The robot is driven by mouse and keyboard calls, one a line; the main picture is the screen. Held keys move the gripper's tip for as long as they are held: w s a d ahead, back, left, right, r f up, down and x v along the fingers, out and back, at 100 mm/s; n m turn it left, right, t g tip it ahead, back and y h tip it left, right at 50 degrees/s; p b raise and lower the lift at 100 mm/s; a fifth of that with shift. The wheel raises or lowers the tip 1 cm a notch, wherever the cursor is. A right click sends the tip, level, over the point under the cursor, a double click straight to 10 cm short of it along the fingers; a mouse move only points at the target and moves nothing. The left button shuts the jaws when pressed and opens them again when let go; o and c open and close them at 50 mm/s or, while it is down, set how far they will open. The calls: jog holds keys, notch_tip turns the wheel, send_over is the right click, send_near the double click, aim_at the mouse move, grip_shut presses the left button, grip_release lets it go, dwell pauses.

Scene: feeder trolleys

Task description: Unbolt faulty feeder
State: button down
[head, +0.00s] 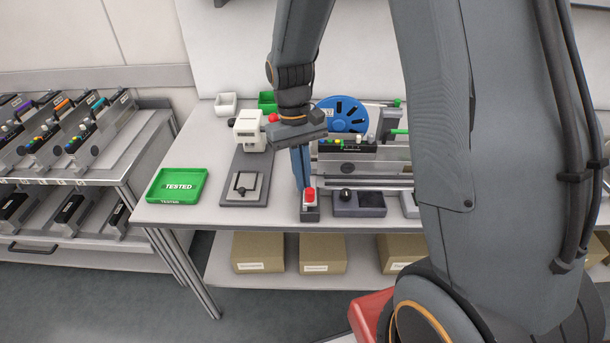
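A long grey feeder (370,165) lies on the workbench behind my gripper, with several small coloured parts along its top left end and a blue reel (343,114) behind it. My arm hides its right part. My gripper (305,185) points down in front of the feeder's left end. Its fingers look close together, just above or behind a red knob (309,195) on a small dark block (310,214). I cannot tell whether they touch the knob or hold anything. No bolt is clear enough to make out, and no fault mark is readable.
A green TESTED tray (177,186) stands at the bench's left. A white press-like device on a grey plate (245,188) is beside my gripper. A dark box with a knob (358,204) is to the right. A feeder trolley (105,165) stands left; boxes (258,252) sit below.

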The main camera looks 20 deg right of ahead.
jog(key=p+v, duration=0.7)
jog(key=v, duration=0.3)
jog(key=shift+d, duration=0.1)
dwell(0.4)
